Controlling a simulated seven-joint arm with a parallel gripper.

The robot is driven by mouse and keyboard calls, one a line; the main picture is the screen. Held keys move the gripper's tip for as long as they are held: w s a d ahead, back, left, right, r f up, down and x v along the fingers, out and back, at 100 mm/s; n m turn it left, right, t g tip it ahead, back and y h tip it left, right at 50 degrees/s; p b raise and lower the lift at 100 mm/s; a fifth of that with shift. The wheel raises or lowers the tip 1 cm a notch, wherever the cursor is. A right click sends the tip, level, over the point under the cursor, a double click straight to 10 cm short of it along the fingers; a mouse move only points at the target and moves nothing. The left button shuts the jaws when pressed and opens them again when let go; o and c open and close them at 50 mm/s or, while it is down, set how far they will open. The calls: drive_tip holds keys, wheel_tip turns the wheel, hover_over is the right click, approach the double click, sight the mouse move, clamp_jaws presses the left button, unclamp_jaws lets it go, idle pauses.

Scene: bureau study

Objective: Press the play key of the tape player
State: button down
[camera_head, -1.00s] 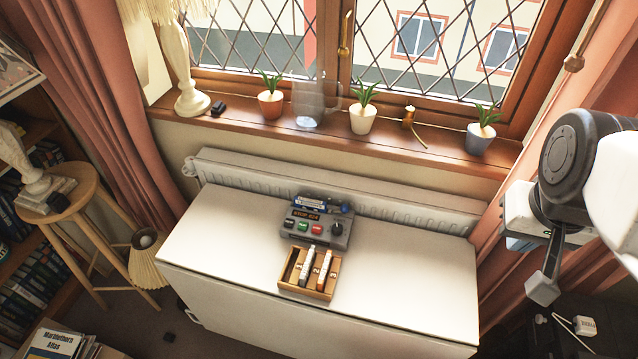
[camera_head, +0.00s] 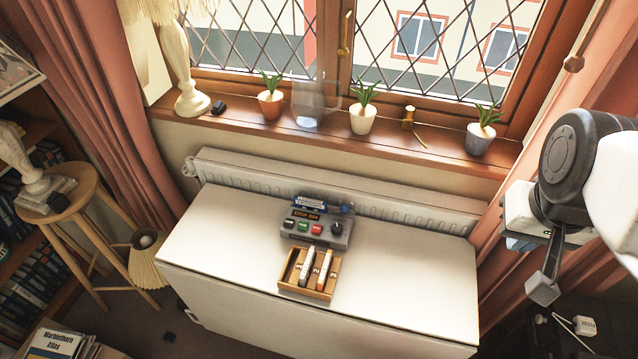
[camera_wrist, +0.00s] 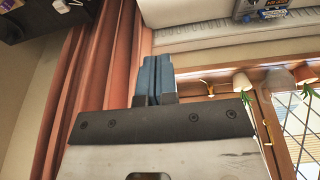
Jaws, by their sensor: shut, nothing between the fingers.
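The key markings are too small to read. Part of the player shows at the top right edge of the wrist view (camera_wrist: 268,8). My gripper, with blue fingers (camera_wrist: 155,62), is shut and empty. It is right of the table, well apart from the player.
A wooden tray (camera_head: 290,271) with two upright-slotted pen-like items stands in front of the player on the white table (camera_head: 410,285). The table is clear on both sides. Behind are a radiator (camera_head: 400,210) and a windowsill (camera_head: 250,126) with potted plants. A curtain hangs near my gripper.

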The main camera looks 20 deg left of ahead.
drive_tip(key=shift+w, duration=0.1)
drive_tip(key=w+a+f+n+h, duration=0.2)
drive_tip(key=w+a+n, duration=0.1)
drive_tip(key=w, duration=0.2)
drive_tip(key=w+a+f+n+h, duration=0.1)
drive_tip(key=w+a+f+n, duration=0.2)
drive_tip(key=w, duration=0.3)
drive_tip(key=n+t, duration=0.6)
drive_tip(key=n, duration=1)
hover_over(304, 226)
wheel_tip(304, 226, down, 20)
drive_tip(key=shift+r+h, duration=0.15)
drive_tip(key=shift+h, duration=0.15)
drive_tip(key=shift+f, duration=4.35)
